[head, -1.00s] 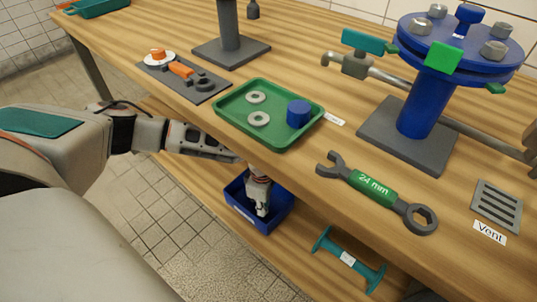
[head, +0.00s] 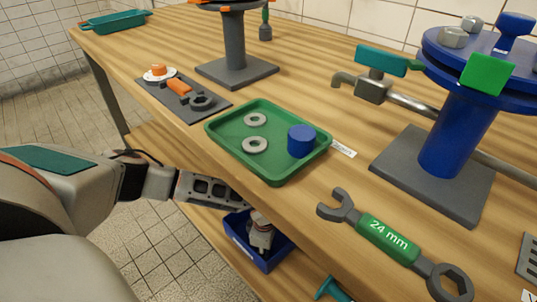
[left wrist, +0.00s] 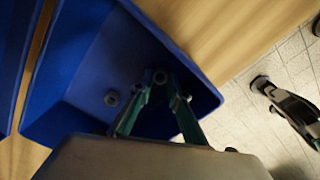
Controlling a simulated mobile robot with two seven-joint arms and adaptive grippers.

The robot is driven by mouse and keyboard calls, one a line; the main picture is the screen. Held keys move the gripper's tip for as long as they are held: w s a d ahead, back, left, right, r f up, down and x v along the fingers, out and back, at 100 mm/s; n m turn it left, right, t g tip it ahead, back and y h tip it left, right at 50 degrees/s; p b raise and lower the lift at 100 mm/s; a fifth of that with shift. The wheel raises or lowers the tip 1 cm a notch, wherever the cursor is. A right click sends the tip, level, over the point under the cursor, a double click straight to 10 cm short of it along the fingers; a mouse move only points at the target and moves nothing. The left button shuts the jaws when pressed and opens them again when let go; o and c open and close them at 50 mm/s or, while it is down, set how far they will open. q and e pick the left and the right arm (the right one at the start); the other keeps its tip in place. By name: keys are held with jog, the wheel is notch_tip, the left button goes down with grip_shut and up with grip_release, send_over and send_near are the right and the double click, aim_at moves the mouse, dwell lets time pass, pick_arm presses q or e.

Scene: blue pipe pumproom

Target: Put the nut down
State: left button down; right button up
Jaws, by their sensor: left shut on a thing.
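My left gripper (head: 262,240) reaches down into the blue bin (head: 242,251) on the shelf below the bench top. In the left wrist view its two green-sided fingers (left wrist: 160,80) converge inside the bin (left wrist: 85,60) and are shut on a small round grey thing at the tips, which looks like the nut (left wrist: 160,77). The fingertips are too small to make out in the head view.
A green tray (head: 222,139) holds two washers and a blue cylinder. A 24 mm wrench (head: 388,238) lies near the bench edge, right of my arm. A blue pipe flange stand (head: 448,138) stands at the right. The wooden bench edge overhangs close to my left forearm.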

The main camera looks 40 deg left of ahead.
pick_arm(q)
jog(key=shift+w+r, duration=0.15)
jog(key=shift+f, duration=0.25)
jog(key=c, duration=1.9)
grip_release()
